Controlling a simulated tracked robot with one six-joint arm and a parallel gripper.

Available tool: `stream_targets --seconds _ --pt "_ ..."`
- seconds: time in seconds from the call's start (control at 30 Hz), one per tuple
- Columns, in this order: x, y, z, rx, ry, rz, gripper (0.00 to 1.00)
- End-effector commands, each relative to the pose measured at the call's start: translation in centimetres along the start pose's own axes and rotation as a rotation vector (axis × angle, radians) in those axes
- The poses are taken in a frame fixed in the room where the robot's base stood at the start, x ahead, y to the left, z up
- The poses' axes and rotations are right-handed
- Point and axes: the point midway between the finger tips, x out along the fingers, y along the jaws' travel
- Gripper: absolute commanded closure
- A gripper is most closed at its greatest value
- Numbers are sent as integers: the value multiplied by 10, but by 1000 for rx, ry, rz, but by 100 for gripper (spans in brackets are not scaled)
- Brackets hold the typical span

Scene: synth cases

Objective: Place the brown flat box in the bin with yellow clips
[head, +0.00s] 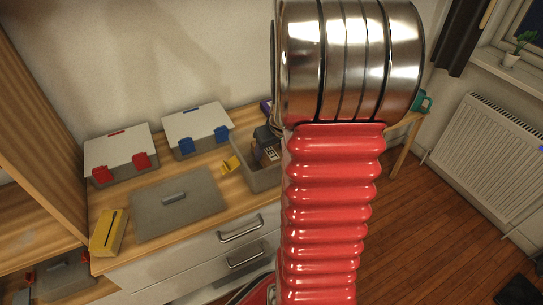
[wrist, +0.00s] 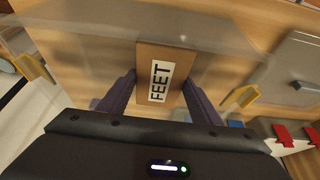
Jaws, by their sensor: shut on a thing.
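The brown flat box (wrist: 166,75), with a white label reading FEET, is upright between the two fingers of my gripper (wrist: 160,95) in the wrist view. My gripper is shut on it. The open grey bin has one yellow clip (wrist: 36,68) at the left and another (wrist: 240,97) at the right of the wrist view. In the head view this bin (head: 250,180) stands on the counter, partly hidden by my red arm. The held box (head: 271,153) shows over or inside its opening. I cannot tell whether it touches the bin floor.
A red-clipped lidded bin (head: 121,152) and a blue-clipped one (head: 197,127) stand along the wall. A grey lid with a handle (head: 175,197) lies flat in front of them. A yellow box (head: 108,233) stands at the counter's left front corner.

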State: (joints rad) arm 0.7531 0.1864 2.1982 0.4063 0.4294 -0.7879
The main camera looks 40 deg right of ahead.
Motion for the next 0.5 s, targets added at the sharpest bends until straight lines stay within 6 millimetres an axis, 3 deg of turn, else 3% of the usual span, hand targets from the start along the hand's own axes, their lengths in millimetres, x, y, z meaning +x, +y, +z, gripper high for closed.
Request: stream_targets --seconds 0.23,0.5 --pt "27 0 12 1 -3 -1 67" --pt "29 0 13 1 -1 0 67"
